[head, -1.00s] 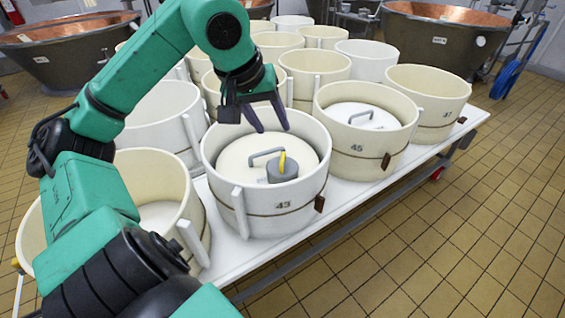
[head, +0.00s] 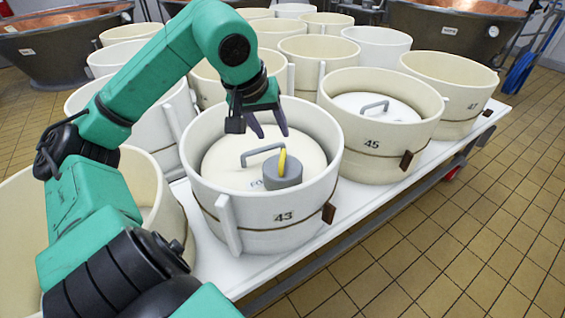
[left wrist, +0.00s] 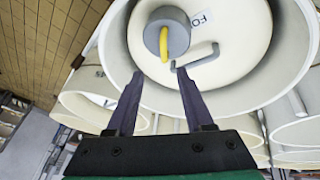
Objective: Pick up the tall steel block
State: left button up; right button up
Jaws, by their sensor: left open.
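A grey round block (head: 283,176) with an upright yellow handle (head: 282,162) stands on the white lid (head: 225,163) inside the cream vat marked 43 (head: 284,240). It looks squat rather than tall, and no other steel block shows clearly. In the left wrist view the grey block (left wrist: 182,22) and its yellow handle (left wrist: 175,45) lie beyond the fingertips. My left gripper (head: 268,131) is open and empty, above the lid and behind the block in the head view. Its two dark fingers (left wrist: 160,76) also show in the left wrist view, apart from the block. My right gripper is out of view.
A grey bar handle (head: 262,152) rises from the lid close to the block. The vat's rim surrounds both. Vat 45 (head: 372,150) stands beside it, with several more vats on the white table (head: 345,207). Copper vats (head: 450,30) stand behind. Tiled floor is clear at right.

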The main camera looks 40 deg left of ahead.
aim_at(282, 154)
pick_arm(q)
jog(key=x, duration=0.3)
jog(key=p+x, duration=0.1)
jog(key=x, duration=0.3)
jog(key=a+p+x, duration=0.1)
jog(key=x, duration=0.3)
jog(key=shift+w+f, duration=0.15)
jog(key=shift+f, duration=0.15)
grip_shut()
jog(key=shift+r, duration=0.1)
dwell(0.5)
jog(key=shift+w+a+r, duration=0.1)
